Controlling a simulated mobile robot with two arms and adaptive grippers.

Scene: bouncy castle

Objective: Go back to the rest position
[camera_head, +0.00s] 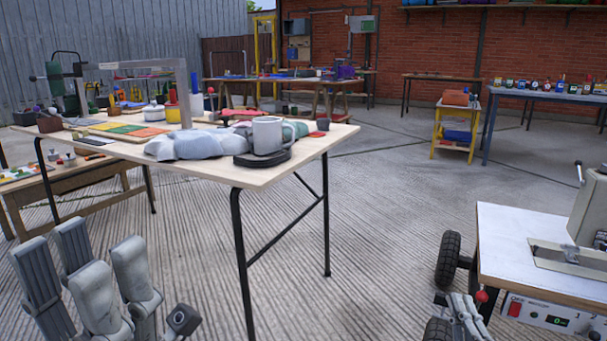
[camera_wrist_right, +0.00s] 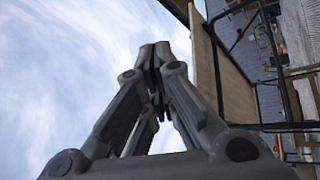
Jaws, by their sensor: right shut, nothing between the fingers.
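My left gripper (camera_head: 88,270) is large in the lower left of the head view. Its grey fingers point up and stand apart, with nothing seen between them. It is in front of the near table and below the level of its top. My right gripper (camera_head: 462,312) is low at the bottom edge of the head view, left of the white-topped cart. In the right wrist view its fingers (camera_wrist_right: 155,62) come together at the tips, shut and empty, against the sky.
A wooden table (camera_head: 232,178) holds a grey mug (camera_head: 268,136) on a black base and a pale blue-grey lumpy object (camera_head: 190,145). A wheeled cart (camera_head: 530,235) carrying a machine stands at the right. Concrete floor (camera_head: 390,210) lies clear between them. A table edge also shows in the wrist view (camera_wrist_right: 228,85).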

